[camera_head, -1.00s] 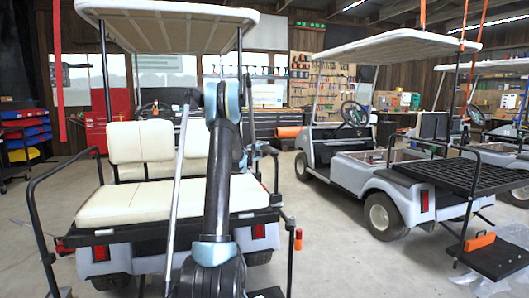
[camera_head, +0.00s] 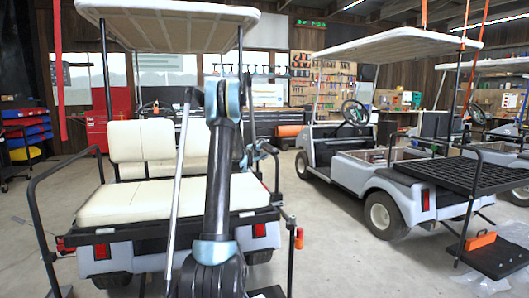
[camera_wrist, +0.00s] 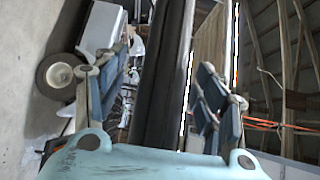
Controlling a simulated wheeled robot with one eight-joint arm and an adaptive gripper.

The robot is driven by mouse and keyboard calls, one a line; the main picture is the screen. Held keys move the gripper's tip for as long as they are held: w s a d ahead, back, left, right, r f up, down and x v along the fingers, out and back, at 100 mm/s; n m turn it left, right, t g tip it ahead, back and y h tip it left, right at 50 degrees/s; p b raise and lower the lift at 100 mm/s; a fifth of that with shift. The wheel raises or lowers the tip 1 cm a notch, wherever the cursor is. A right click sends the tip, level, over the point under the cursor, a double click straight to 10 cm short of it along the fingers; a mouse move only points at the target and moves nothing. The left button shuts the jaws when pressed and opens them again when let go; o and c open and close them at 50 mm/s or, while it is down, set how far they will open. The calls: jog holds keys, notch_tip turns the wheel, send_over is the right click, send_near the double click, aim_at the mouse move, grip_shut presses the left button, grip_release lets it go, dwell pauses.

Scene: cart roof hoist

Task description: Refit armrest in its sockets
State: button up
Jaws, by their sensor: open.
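The near golf cart has a cream rear seat (camera_head: 150,200). A black armrest rail (camera_head: 48,185) curves up at its left side. Another black rail (camera_head: 276,178) stands at its right side, partly behind my arm. My gripper (camera_head: 262,151) is at the top of this right rail, small and partly hidden by my arm. In the wrist view, the two blue-grey fingers of my gripper (camera_wrist: 160,100) are apart. A thick black bar (camera_wrist: 162,75) runs between them, apparently the right armrest. The sockets cannot be made out.
A second cart (camera_head: 400,190) with a black rear rack stands to the right, with bare floor between the carts. The near cart's cream roof (camera_head: 170,20) hangs overhead on thin posts. A workbench and tool board (camera_head: 305,80) line the back.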

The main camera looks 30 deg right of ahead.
jog(key=v, duration=1.1)
jog(key=shift+s+a, duration=0.2)
jog(key=shift+a, duration=0.15)
jog(key=shift+f, duration=0.1)
